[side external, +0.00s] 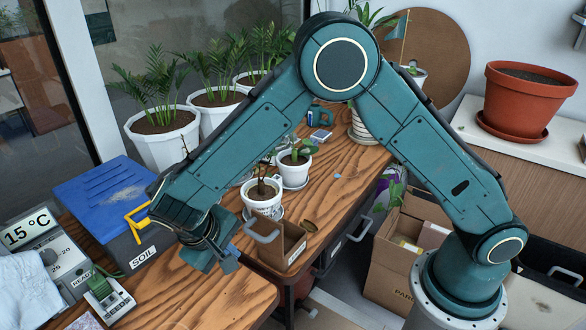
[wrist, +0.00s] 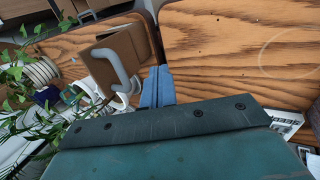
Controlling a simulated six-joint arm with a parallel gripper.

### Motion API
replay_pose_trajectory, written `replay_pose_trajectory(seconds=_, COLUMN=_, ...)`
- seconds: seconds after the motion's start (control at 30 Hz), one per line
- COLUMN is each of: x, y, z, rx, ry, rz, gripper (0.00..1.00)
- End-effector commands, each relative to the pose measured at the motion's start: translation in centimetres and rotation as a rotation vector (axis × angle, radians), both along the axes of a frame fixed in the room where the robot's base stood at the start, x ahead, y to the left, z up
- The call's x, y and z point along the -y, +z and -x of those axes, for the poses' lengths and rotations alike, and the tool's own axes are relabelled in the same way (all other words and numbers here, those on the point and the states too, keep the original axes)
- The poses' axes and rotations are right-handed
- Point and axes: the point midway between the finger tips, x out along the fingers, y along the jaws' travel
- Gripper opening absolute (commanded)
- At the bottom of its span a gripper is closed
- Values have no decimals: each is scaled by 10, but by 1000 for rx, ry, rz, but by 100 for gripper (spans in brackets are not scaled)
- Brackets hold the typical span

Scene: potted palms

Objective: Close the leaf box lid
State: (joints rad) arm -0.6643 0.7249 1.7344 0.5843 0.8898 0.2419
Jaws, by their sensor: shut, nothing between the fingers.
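A small brown box (side external: 283,250) with a pale label on its front stands at the table's front edge, and I take it for the leaf box. It also shows in the wrist view (wrist: 128,45). A grey loop handle (side external: 262,232) is on its left side, and it shows large in the wrist view (wrist: 122,72). I cannot tell how far the lid is open. My gripper (side external: 230,258) is shut and empty, low over the table to the left of the box. Its blue fingers (wrist: 157,88) point down beside the box and handle, apparently apart from them.
A grey soil box (side external: 140,255) with a blue lid and yellow handle stands left of my gripper. White potted plants (side external: 263,198) stand behind the brown box. A scale-like device (side external: 108,297) sits at front left. The wood table (side external: 225,303) is clear in front.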

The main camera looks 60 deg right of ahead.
Motion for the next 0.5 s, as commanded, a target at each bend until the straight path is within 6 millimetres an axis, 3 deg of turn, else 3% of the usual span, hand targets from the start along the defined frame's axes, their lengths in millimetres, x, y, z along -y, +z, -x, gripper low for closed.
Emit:
replay_pose_trajectory(seconds=0.03, x=5, y=-7, z=0, rx=-2, ry=-2, rz=2, gripper=0)
replay_pose_trajectory(seconds=0.3, x=34, y=-1, z=0, rx=0, ry=-2, rz=-1, gripper=0)
replay_pose_trajectory(seconds=0.5, x=42, y=1, z=0, rx=1, ry=0, rz=-1, gripper=0)
